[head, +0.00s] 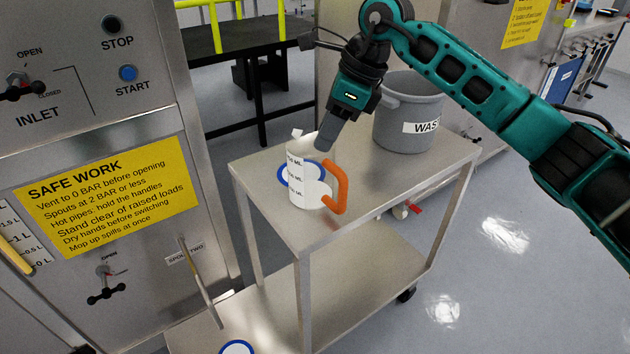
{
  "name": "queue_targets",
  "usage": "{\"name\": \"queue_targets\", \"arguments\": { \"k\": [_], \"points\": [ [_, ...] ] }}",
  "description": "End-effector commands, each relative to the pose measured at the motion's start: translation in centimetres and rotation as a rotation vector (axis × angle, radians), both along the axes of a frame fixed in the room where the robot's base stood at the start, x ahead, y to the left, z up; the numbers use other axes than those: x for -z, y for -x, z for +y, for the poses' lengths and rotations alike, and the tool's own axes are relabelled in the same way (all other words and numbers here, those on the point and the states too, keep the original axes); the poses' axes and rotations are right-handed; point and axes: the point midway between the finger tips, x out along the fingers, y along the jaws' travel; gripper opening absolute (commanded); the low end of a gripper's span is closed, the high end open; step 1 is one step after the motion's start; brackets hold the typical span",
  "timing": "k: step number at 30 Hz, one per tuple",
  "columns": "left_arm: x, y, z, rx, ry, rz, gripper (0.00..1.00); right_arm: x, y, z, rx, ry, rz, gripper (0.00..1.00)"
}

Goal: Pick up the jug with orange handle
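The white jug (297,184) with dark volume marks stands upright on the metal cart (265,165). Its orange handle (342,188) faces right. My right gripper (325,143) points down from above, just behind and above the jug's rim on the right. It appears apart from the handle. Its fingers overlap in this view, so I cannot tell their opening or see anything held. My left gripper is not in view.
A grey waste bucket (408,112) stands on the cart's back right. A blue-edged ring (282,174) shows around the jug. The control panel (90,110) with a yellow safety sign rises at left. A slanted rod (203,285) stands left of the cart.

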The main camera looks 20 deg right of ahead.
Motion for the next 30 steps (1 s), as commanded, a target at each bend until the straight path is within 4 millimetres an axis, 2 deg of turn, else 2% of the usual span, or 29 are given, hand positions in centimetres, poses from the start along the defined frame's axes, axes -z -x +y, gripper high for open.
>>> {"name": "queue_targets", "arguments": {
  "k": [3, 13, 21, 28, 30],
  "points": [
    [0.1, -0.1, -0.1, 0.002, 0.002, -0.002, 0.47, 2.0, -0.3, 0.8, -0.002, -0.002, 0.003, 0.34],
    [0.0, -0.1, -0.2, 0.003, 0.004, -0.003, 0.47, 4.2, -0.7, 1.8, -0.002, -0.004, 0.002, 0.34],
    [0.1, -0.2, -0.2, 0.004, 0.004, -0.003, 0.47, 7.7, -1.5, 3.1, -0.001, -0.004, 0.002, 0.34],
    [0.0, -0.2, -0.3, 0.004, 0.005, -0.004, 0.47, 8.0, -1.6, 3.3, 0.000, -0.003, -0.001, 0.34],
    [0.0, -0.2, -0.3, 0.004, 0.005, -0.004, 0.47, 8.0, -1.6, 3.2, 0.000, -0.003, 0.000, 0.29]
  ]
}}
